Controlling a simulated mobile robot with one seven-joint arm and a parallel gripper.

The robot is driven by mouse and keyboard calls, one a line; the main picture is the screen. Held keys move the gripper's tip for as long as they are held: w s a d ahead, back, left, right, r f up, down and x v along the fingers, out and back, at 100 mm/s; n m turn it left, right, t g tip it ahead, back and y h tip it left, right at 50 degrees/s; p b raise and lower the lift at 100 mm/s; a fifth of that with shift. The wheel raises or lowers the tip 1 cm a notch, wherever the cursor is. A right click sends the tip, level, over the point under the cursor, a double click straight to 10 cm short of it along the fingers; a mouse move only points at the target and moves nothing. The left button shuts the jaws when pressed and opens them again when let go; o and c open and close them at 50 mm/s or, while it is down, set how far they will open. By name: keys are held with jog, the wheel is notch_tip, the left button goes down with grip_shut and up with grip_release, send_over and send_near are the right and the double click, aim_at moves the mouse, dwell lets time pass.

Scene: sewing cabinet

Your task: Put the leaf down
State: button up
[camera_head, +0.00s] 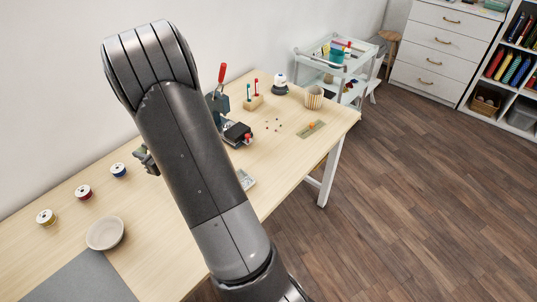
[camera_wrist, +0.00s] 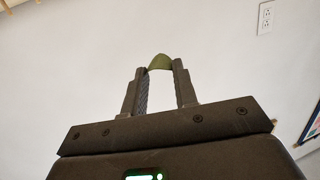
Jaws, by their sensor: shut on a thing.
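The leaf (camera_wrist: 159,61) is a small olive-green piece at the fingertips of my gripper (camera_wrist: 160,69) in the wrist view. My gripper is shut on it, with a gap between the fingers below the leaf. Behind the leaf is only the pale wall. In the head view, part of my gripper (camera_head: 147,160) shows at the left of my arm, above the rear part of the table (camera_head: 60,203). The leaf cannot be made out there, and my arm hides part of the table.
Several thread spools (camera_head: 83,192) and a pale bowl (camera_head: 105,233) stand at the left, near a grey mat (camera_head: 84,281). A red-handled press (camera_head: 219,100), a dark device (camera_head: 237,134) and a woven cup (camera_head: 314,97) stand farther right. Bare tabletop lies between the spools and bowl.

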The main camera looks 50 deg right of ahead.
jog(key=s+d+f+m+h, duration=0.1)
jog(key=s+d, duration=0.3)
jog(key=d, duration=0.6)
jog(key=s+d+f+h, duration=0.1)
jog(key=s+d, duration=0.4)
jog(key=d, duration=0.4)
jog(key=s+d+m+h, duration=0.1)
jog(key=s+d, duration=0.3)
jog(key=d, duration=0.6)
jog(key=s+d+f, duration=0.1)
jog(key=s+d, duration=0.3)
jog(key=s, duration=0.4)
jog(key=s+d+f, duration=0.1)
jog(key=s+d, duration=0.3)
jog(key=s, duration=0.5)
jog(key=s+d+f+m+h, duration=0.1)
jog(key=s+d, duration=0.4)
jog(key=s, duration=0.4)
jog(key=shift+f+t, duration=0.3)
jog(key=shift+f, duration=0.1)
jog(key=shift+s, duration=0.1)
send_over(295, 159)
notch_tip(295, 159, down, 7)
jog(key=shift+a+f, duration=0.1)
jog(key=shift+f, duration=1.7)
jog(key=shift+f, duration=0.15)
